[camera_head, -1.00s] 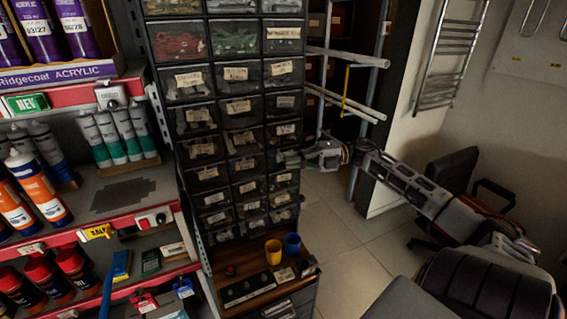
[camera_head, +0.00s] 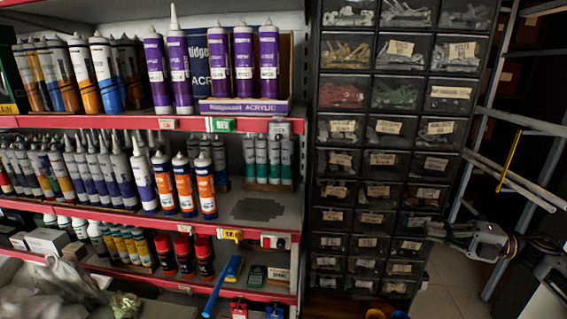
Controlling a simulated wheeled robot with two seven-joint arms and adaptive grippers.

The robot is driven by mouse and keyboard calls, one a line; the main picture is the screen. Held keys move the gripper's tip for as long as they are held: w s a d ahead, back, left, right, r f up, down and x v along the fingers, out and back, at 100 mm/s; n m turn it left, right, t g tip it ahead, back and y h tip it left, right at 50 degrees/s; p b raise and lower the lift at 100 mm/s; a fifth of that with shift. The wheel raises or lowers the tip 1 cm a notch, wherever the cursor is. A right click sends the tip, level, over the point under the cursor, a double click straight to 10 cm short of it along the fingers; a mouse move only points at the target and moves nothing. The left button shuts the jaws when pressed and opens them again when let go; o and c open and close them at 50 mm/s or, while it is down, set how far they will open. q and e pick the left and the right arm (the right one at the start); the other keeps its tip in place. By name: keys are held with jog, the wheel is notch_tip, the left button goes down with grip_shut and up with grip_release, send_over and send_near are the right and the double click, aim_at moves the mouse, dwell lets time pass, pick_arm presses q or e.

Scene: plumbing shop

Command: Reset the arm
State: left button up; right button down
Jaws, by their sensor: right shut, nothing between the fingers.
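My right gripper (camera_head: 437,231) comes in from the right edge, in front of the right side of the drawer cabinet. It is shut and empty, with its fingers pointing left. My right arm (camera_head: 550,268) runs off the right edge of the view. My left gripper and left arm are not in view.
A tall cabinet of small labelled drawers (camera_head: 367,217) stands right of centre. Shelves with red edges (camera_head: 190,123) hold purple tubes (camera_head: 243,58) and orange tubes (camera_head: 184,185). A metal rack (camera_head: 519,120) stands at the right. Some floor (camera_head: 452,298) shows at lower right.

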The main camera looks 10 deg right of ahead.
jog(key=w+a+f+m+t+h, duration=0.2)
jog(key=w+f+m+t+h, duration=0.55)
jog(key=m, duration=0.65)
jog(key=s+a+f+m+h, duration=0.1)
jog(key=s+f+m+h, duration=0.1)
jog(key=f+m+h, duration=0.4)
jog(key=s+a+f+m+h, duration=0.1)
jog(key=s+f+m+h, duration=0.25)
jog(key=f, duration=0.35)
jog(key=s+a+f+m+g, duration=0.2)
jog(key=s+a+f+g, duration=0.2)
jog(key=s+a, duration=0.25)
jog(key=s+a+f+m+g+y, duration=0.1)
jog(key=s+a+f+g, duration=0.3)
jog(key=s, duration=0.3)
jog(key=s+a+f+m+g, duration=0.2)
jog(key=s+a+f+g, duration=0.1)
jog(key=s+a+g, duration=0.3)
jog(key=s+f, duration=0.2)
jog(key=f, duration=1.4)
jog(key=s+f, duration=0.2)
jog(key=f, duration=1.5)
jog(key=s+d+f+g, duration=0.1)
jog(key=s+d+f, duration=0.2)
jog(key=s+f, duration=1.6)
jog(key=s, duration=0.3)
